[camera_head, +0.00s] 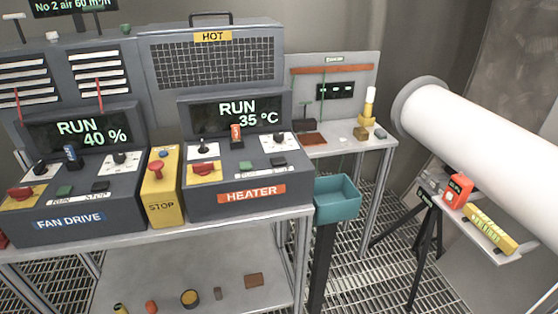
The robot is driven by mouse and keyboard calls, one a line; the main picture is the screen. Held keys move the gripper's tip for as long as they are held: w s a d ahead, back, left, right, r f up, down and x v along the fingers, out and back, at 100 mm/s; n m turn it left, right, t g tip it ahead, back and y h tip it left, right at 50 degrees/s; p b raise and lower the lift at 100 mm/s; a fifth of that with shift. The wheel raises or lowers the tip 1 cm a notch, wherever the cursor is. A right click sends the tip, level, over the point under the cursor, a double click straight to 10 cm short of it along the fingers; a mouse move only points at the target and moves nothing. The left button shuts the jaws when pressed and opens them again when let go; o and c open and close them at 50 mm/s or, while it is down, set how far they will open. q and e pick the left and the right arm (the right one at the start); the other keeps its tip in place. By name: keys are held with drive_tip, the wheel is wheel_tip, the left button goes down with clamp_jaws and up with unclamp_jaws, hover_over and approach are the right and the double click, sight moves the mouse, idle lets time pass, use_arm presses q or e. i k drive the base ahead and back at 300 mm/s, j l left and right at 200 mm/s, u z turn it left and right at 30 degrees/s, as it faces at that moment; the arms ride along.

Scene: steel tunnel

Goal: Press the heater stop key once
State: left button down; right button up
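The grey heater box (240,188) stands on the table with an orange HEATER label on its front. Its screen (237,112) reads RUN 35 °C. On its sloped panel a green key (246,166) sits left of a dark key (278,161); a white label strip (262,173) lies below them, too small to read. By the fan drive's RUN and STOP strip, the dark right key looks like the heater stop key. The panel also has a red knob, dark knobs and an orange-topped part (236,133). Neither of my grippers is in view.
Left of the heater, a yellow STOP box (162,188) with a red button stands beside the fan drive box (70,200), which reads RUN 40 %. A teal bin (337,198) is at the right of the table. A white pipe (480,140) lies farther right.

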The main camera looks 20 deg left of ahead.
sight(281, 160)
drive_tip(key=i+l+u, duration=0.6)
drive_tip(key=i+l, duration=0.15)
drive_tip(key=l, duration=0.3)
